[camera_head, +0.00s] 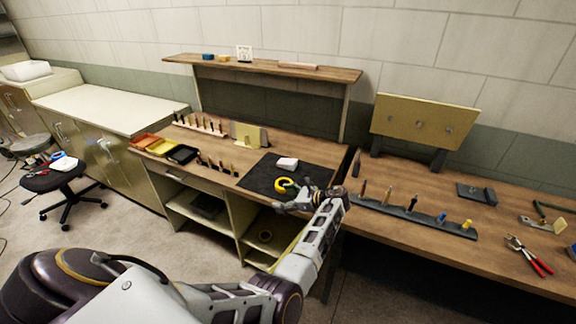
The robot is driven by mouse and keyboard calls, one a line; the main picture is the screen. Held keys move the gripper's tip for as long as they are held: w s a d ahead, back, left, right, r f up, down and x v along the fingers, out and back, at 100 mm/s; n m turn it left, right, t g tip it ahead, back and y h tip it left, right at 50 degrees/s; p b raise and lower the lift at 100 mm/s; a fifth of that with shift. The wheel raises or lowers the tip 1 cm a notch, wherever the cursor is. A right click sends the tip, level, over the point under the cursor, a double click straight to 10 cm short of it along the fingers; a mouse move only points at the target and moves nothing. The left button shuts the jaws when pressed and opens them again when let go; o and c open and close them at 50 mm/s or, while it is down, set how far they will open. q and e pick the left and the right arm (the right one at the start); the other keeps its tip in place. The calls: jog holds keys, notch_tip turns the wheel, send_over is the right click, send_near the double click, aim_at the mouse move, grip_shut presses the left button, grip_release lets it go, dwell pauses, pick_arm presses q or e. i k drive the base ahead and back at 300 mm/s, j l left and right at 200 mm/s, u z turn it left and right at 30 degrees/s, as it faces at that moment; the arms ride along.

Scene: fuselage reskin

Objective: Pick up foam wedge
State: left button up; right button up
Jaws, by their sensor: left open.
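A small pale block (287,163), which may be the foam wedge, lies on a black mat (262,176) on the workbench; its exact shape is too small to tell. A yellow ring like a tape roll (284,185) lies on the mat in front of it. My left gripper (292,197) is open and empty over the mat's front right part, close to the yellow ring and nearer to me than the pale block. My right gripper is not in view.
Orange, yellow and black bins (182,154) and upright tools stand left of the mat. A rack of tools (412,215) and red-handled pliers (530,257) are on the right bench. A shelf (262,68) spans the back.

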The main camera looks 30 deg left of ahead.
aim_at(290, 164)
jog(key=i, duration=1)
